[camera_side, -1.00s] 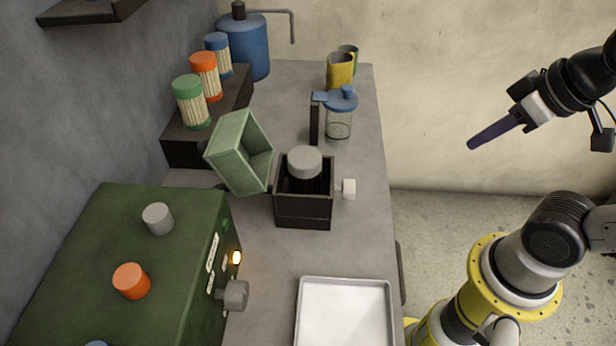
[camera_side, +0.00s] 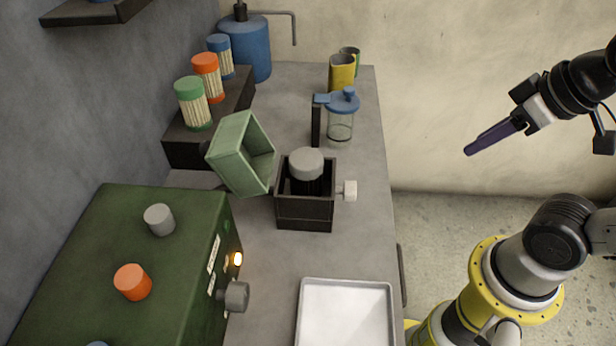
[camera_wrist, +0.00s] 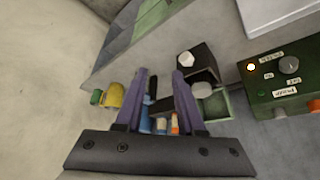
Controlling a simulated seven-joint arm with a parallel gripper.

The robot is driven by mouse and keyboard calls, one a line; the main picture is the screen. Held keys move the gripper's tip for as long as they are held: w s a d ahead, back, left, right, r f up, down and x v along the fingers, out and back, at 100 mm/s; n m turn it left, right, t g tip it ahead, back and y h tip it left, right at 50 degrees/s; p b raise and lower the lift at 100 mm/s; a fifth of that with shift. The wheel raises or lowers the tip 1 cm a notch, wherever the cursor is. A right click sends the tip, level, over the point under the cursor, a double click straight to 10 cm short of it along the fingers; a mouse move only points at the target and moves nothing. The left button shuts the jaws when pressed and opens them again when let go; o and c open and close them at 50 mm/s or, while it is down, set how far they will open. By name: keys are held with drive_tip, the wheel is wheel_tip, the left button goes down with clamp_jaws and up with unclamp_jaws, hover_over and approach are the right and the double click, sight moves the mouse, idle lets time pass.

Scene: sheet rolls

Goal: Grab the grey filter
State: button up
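The grey-capped filter (camera_side: 306,164) stands upright in an open dark box (camera_side: 304,212) on the counter. Its grey cap is above the box rim, and its lower part is hidden by the walls. In the wrist view its cap (camera_wrist: 202,90) shows to the right of my fingers, beside the dark box (camera_wrist: 204,58). My gripper (camera_side: 468,151) is in the air to the right of the counter, well away from the filter. In the wrist view my gripper (camera_wrist: 164,78) has its two purple fingers apart and nothing between them.

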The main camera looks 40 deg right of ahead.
drive_tip(key=o, duration=0.9)
